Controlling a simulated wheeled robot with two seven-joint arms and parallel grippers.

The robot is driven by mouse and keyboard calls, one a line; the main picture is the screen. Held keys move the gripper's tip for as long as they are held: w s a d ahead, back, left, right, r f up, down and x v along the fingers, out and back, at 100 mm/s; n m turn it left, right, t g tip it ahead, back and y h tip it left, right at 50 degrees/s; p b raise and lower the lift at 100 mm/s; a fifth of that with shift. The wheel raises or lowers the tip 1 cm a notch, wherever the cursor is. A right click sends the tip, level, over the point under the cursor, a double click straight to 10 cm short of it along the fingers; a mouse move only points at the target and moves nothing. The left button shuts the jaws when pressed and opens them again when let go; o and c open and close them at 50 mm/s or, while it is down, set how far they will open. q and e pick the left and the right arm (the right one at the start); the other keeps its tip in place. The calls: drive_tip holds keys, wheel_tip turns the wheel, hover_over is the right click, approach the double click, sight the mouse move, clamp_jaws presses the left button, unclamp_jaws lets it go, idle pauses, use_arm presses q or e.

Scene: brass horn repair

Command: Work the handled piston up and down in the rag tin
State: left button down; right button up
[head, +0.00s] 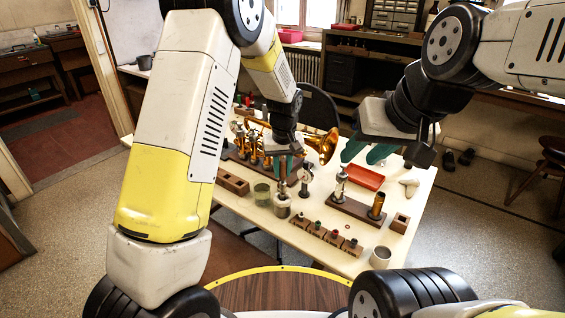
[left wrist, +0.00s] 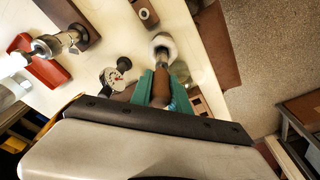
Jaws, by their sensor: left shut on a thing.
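My left gripper (head: 284,168) is above the work table. Its green fingers are shut on the brown handle of the handled piston (head: 283,187), which also shows between the fingers in the left wrist view (left wrist: 161,88). The piston stands roughly upright, its lower end at the mouth of the small rag tin (head: 282,210). In the left wrist view the pale round tin (left wrist: 163,42) surrounds the rod's end; how deep it sits is hidden. My right gripper (head: 366,152) is open, with its green fingers apart and nothing between them, above the table's right side.
A greenish jar (head: 262,194) stands just left of the tin, and a small dial gauge (head: 305,181) just right. A brass horn (head: 317,146) lies behind. A notched wooden rack (head: 325,238) is in front. A red tray (head: 364,177) and a grey cup (head: 380,257) are to the right.

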sight(283, 160)
use_arm(q)
drive_tip(key=shift+r, duration=2.3)
